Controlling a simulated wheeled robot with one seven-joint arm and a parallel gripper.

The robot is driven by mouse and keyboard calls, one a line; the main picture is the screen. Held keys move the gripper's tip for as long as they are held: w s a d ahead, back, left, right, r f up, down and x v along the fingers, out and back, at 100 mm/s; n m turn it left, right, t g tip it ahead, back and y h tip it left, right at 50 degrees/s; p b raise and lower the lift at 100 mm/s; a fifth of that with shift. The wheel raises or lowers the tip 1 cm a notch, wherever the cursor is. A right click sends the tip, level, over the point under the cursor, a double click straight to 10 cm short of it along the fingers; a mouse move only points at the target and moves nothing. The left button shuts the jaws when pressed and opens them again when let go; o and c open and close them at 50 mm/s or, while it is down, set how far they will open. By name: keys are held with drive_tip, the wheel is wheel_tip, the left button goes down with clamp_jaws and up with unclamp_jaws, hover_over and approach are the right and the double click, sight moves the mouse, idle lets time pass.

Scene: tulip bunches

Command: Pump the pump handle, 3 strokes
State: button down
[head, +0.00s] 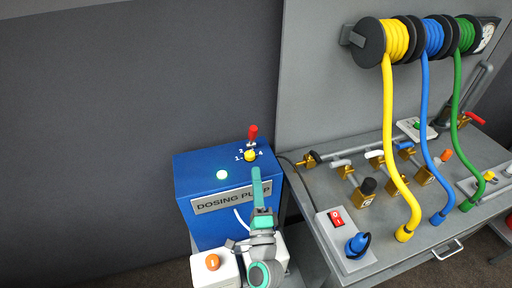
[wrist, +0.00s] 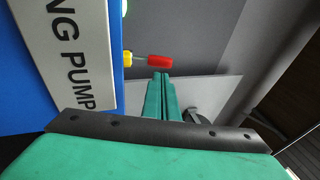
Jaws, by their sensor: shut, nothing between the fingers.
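My gripper (head: 257,172) is shut and empty, its teal fingers together in front of the blue dosing pump box (head: 205,162). In the wrist view the fingertips (wrist: 161,76) appear just below a red-capped lever (wrist: 152,58); I cannot tell whether they touch it. In the head view the red-capped lever (head: 252,132) stands upright on the box's top, behind a yellow knob (head: 250,155) and printed numbers. A grey lever-like bar (head: 478,80) stands at the far right of the bench. I cannot tell for certain which part is the pump handle.
A lit pale green lamp (head: 222,174) is on the box. The grey bench (head: 330,178) on the right carries valves, a red switch (head: 336,218) and a blue knob (head: 358,244). Yellow, blue and green hoses (head: 388,120) hang above it. The wall at left is clear.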

sight(253, 138)
drive_tip(key=x, duration=1)
drive_tip(key=shift+s, duration=0.1)
